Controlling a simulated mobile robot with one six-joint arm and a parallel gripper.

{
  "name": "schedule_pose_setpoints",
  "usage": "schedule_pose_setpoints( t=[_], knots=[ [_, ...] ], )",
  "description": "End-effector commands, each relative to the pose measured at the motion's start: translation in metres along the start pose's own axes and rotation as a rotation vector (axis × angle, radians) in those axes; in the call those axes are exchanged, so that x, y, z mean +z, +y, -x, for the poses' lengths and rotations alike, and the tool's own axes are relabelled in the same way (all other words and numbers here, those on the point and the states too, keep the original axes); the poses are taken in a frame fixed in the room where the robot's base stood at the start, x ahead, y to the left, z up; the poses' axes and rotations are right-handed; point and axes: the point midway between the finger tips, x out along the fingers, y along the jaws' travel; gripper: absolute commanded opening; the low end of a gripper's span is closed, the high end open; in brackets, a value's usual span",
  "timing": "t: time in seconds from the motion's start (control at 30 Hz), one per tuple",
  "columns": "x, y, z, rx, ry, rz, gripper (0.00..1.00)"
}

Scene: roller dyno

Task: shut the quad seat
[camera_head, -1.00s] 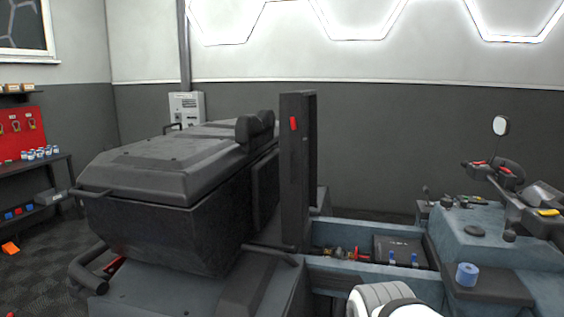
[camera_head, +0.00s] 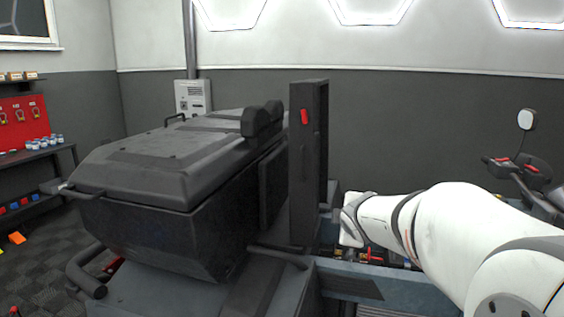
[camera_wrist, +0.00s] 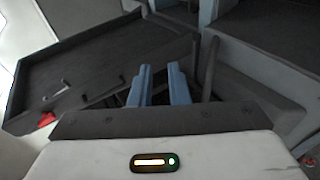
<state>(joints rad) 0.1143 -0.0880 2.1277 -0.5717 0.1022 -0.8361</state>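The quad seat (camera_head: 308,165) stands raised and upright as a dark panel, with a red piece (camera_head: 304,117) near its top. In the wrist view, the seat (camera_wrist: 90,65) is a dark slab with a raised rim at the left, its red piece (camera_wrist: 47,119) near the lower left. My gripper (camera_wrist: 159,72) has two blue fingers with a narrow gap between them, nothing visible in it. It is close beside the seat's open side; contact cannot be told. In the head view, my white arm reaches in from the right and its fingertips are hidden.
The open blue-grey bay (camera_head: 350,268) under the seat is mostly covered by my arm. A large dark rear box (camera_head: 170,210) with backrest pads stands left of the seat. A mirror (camera_head: 526,119) and handlebar stand at the right. A thin dark bar (camera_wrist: 211,66) is right of my fingers.

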Motion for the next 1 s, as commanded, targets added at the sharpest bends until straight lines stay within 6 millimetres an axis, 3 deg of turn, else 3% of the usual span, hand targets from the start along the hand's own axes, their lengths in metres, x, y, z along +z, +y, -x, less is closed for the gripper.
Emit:
schedule_pose_setpoints(
  t=[0.03, 0.1, 0.2, 0.3, 0.43, 0.6, 0.77, 1.0],
  knots=[
    [-0.002, 0.030, -0.020, 0.075, 0.034, 0.163, 0.16],
    [-0.011, 0.066, -0.042, 0.200, 0.076, 0.399, 0.16],
    [-0.029, 0.104, -0.072, 0.375, 0.128, 0.753, 0.16],
    [-0.047, 0.127, -0.095, 0.550, 0.171, 1.089, 0.16],
    [-0.065, 0.136, -0.116, 0.761, 0.210, 1.438, 0.16],
    [-0.075, 0.133, -0.128, 0.956, 0.234, 1.701, 0.16],
    [-0.081, 0.132, -0.133, 1.027, 0.239, 1.784, 0.16],
    [-0.107, 0.143, -0.153, 1.031, 0.241, 1.789, 0.16]
  ],
)
